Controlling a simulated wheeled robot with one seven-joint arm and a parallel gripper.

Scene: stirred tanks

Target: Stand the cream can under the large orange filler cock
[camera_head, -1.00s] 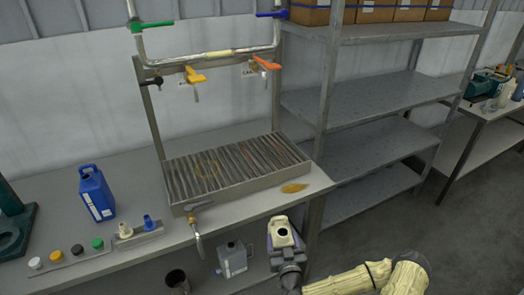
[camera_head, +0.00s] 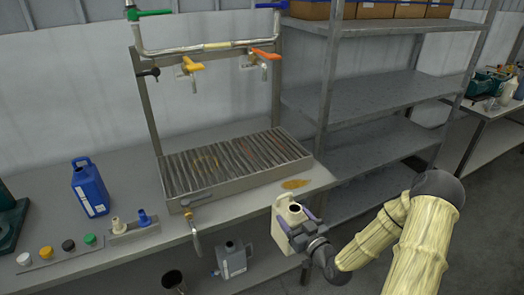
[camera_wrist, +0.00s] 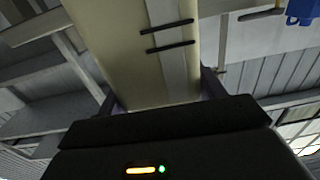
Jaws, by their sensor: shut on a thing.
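The cream can (camera_head: 282,228) is held upright in my gripper (camera_head: 300,226), just off the front right edge of the bench. My gripper is shut on it; in the wrist view the can's pale side (camera_wrist: 130,50) with a grey stripe and two dark bands fills the middle. The orange filler cock (camera_head: 264,54) is on the right of the pipe frame, its spout pointing down above the right part of the slatted drip tray (camera_head: 190,201). The can is in front of and below the tray's right end, apart from it.
A yellow cock (camera_head: 190,65) hangs left of the orange one. A blue can (camera_head: 90,188) and coloured caps (camera_head: 56,250) stand on the bench at left. A tap (camera_head: 195,230) juts from the tray's front. A grey can (camera_head: 232,260) is below. The tray is empty.

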